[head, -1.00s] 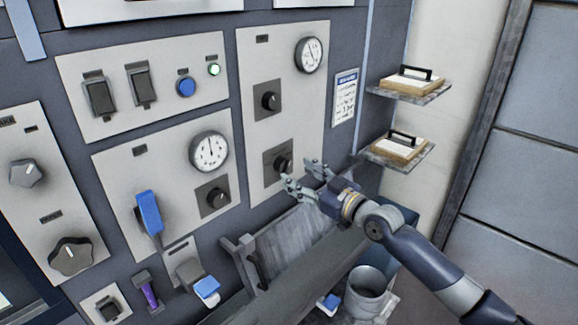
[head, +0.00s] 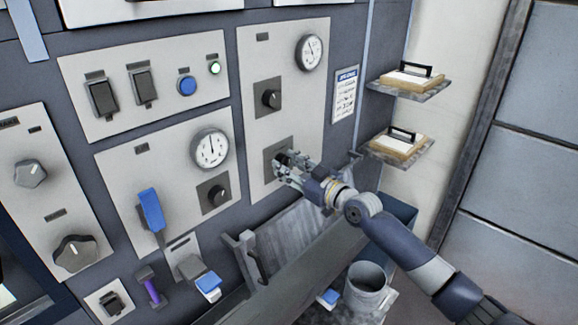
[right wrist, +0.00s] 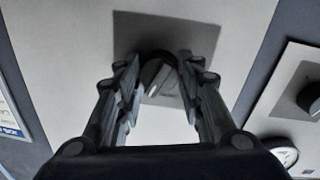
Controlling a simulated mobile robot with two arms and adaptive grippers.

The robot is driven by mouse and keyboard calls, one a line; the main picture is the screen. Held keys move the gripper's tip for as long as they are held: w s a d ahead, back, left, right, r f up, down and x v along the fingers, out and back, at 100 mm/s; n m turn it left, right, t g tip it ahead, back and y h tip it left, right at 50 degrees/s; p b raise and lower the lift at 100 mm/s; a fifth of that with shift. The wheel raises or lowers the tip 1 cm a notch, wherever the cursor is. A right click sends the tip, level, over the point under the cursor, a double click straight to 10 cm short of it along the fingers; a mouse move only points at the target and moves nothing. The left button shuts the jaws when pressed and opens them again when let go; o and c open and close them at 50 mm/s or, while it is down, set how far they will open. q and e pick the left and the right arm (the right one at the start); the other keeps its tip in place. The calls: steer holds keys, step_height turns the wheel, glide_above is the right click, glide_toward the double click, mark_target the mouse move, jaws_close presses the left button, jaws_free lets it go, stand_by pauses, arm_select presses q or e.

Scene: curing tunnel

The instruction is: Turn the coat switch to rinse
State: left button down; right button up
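The right-hand grey panel (head: 250,70) carries two dark round knobs on square plates. The upper knob (head: 270,99) is clear. The lower knob sits behind my right gripper (head: 279,168) and is mostly hidden in the head view. In the right wrist view this lower knob (right wrist: 160,77), with a lighter ridge across it, lies between the two fingers of my right gripper (right wrist: 158,85). The fingers stand on either side of it, apart; firm contact does not show. Labels are too small to read, so I cannot tell which knob is the coat switch. My left gripper is not in view.
A gauge (head: 309,52) tops the same panel. Left of it are another gauge (head: 209,148), a small knob (head: 217,196) and a blue lever (head: 151,210). Two shelves (head: 375,149) jut out at the right. A sloping chute (head: 290,245) and a bucket (head: 366,287) are below.

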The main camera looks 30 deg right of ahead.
steer(key=shift+m, duration=0.4)
steer(key=m, duration=0.3)
steer(key=shift+r+m+p, duration=0.1)
steer(key=shift+m+p, duration=0.2)
steer(key=shift+p, duration=0.1)
steer(key=shift+m+g, duration=0.3)
steer(key=shift+m, duration=1.9)
steer(key=o, duration=1.1)
steer(key=shift+c, duration=0.2)
steer(key=shift+s+d, duration=0.2)
steer(key=shift+s, duration=0.25)
steer(key=v, duration=1.1)
